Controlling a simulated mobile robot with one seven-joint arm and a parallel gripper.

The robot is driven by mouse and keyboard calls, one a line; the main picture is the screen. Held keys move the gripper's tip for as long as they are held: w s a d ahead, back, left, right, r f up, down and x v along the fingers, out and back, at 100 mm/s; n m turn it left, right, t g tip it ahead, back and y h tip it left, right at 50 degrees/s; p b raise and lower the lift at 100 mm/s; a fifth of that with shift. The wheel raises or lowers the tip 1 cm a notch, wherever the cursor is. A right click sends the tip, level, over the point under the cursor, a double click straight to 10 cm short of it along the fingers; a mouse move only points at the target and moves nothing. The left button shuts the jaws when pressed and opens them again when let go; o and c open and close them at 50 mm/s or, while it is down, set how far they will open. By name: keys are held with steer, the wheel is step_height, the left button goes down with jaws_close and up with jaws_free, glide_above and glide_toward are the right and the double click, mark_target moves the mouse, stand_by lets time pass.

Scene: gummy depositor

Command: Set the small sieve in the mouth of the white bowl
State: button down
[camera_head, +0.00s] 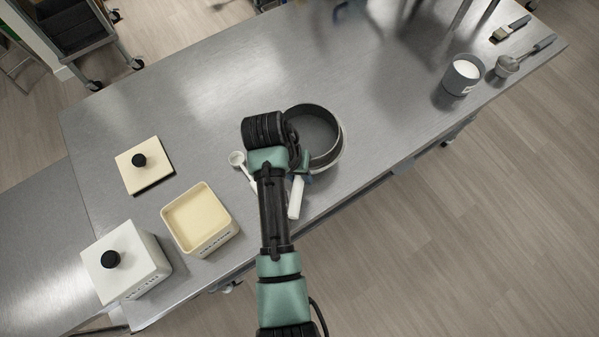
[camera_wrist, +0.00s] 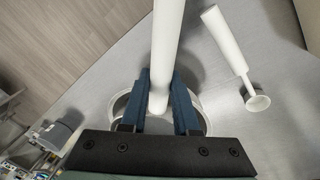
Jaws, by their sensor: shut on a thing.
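The small sieve (camera_head: 341,137) shows in the head view as a dark round hoop. My gripper (camera_head: 300,163) is shut on its white handle (camera_wrist: 168,40), which runs between the two blue fingers (camera_wrist: 160,100) in the wrist view. The handle's free end (camera_head: 295,199) points toward the table's front edge. The white bowl (camera_head: 334,164) is mostly hidden under the hoop; a pale rim shows at its lower right. The hoop overlaps the bowl's mouth, but I cannot tell whether it rests there or hangs above. A pale ring also shows behind my fingers in the wrist view.
A white scoop (camera_head: 237,158) lies just left of my gripper. Farther left are an open cream container (camera_head: 211,241), a cream lid (camera_head: 133,178) and a lidded white box (camera_head: 138,271). A grey cup (camera_head: 459,82) stands far right, beside a metal ladle (camera_head: 507,66). The table behind the sieve is mostly clear.

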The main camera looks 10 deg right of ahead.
steer(key=c, duration=0.6)
jaws_free()
steer(key=shift+p+v, duration=1.4)
steer(key=shift+v, duration=5.1)
steer(key=shift+f, duration=0.1)
